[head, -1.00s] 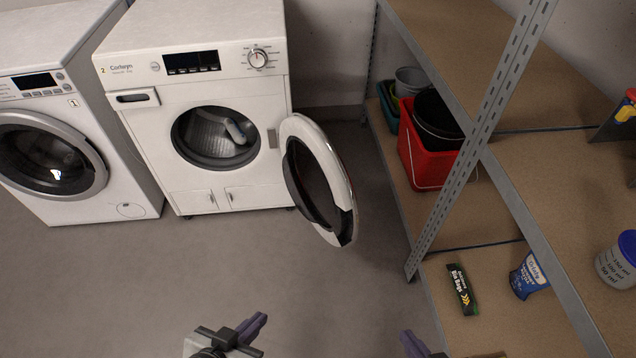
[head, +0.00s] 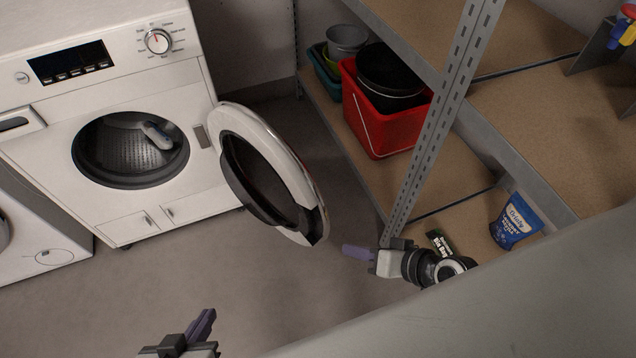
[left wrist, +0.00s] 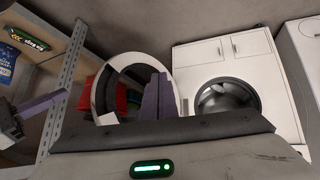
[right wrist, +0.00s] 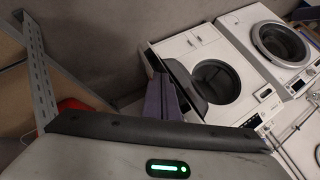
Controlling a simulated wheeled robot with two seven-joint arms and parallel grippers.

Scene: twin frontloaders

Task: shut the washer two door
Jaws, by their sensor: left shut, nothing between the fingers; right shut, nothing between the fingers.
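Washer two (head: 90,200) is the white front-loader with its dark drum opening uncovered. Its round door (head: 284,152), white-rimmed with a dark inner bowl, stands wide open to the right of the opening. The door shows in the left wrist view (left wrist: 101,92), behind my left fingers. My right gripper (head: 357,254) is shut and empty, below and right of the door's lower edge, apart from it. My left gripper (head: 203,324) is shut and empty, low in front of the washer. In the right wrist view, washer two (right wrist: 190,47) shows beyond my right fingers.
A metal shelf post (head: 440,130) stands close right of the door and my right gripper. The shelves hold a red bucket (head: 375,127) and a blue pouch (head: 515,222). Washer one (right wrist: 262,42) stands beside washer two. The floor before the washers is clear.

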